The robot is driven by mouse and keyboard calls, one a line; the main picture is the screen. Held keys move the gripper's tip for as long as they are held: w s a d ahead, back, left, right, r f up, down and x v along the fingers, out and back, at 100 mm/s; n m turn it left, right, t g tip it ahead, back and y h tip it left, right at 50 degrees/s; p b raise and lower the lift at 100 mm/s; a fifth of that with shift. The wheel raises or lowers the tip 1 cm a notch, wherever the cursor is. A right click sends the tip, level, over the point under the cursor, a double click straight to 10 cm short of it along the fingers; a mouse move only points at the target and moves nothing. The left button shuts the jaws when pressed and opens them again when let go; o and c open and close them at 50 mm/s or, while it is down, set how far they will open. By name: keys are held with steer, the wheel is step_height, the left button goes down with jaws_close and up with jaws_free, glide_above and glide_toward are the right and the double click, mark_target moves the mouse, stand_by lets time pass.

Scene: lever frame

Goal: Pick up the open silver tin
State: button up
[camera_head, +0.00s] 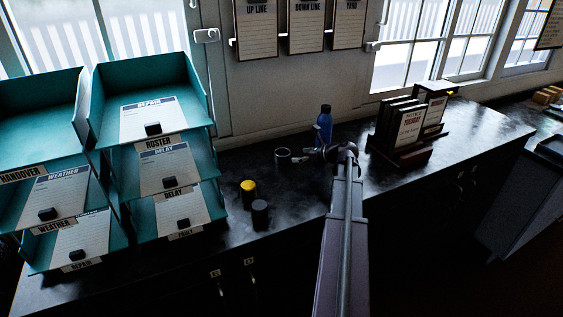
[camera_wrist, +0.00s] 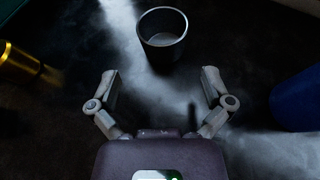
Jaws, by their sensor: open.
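The open silver tin (camera_head: 283,156) stands upright on the dark counter, left of the blue bottle in the head view. In the wrist view the tin (camera_wrist: 162,34) is at the top middle, with its open mouth and grey inside showing. My gripper (camera_wrist: 160,80) is open and empty, its two fingers spread wide. The tin is just beyond the fingertips, roughly centred between them and apart from them. In the head view my gripper (camera_head: 312,153) is small and dark, right of the tin, partly hidden by my arm.
A blue bottle (camera_head: 324,124) stands close to my gripper. A yellow-topped can (camera_head: 248,193) and a dark can (camera_head: 260,214) stand nearer the front. Teal paper trays (camera_head: 203,150) fill the left. A wooden card rack (camera_head: 405,153) stands at right. The counter (camera_head: 300,190) between is clear.

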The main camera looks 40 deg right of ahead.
mark_target(289, 156)
steer(key=shift+b+x, duration=0.5)
steer(key=shift+x, duration=1.45)
steer(key=shift+d+f+b+x, duration=0.15)
steer(key=shift+b+x, duration=0.35)
steer(key=shift+x, duration=0.5)
steer(key=shift+d+f+b+x, duration=0.15)
steer(key=shift+b+x, duration=0.3)
steer(key=shift+x, duration=0.55)
steer(key=shift+w+a, duration=0.25)
steer(key=shift+w, duration=0.35)
steer(key=c, duration=1)
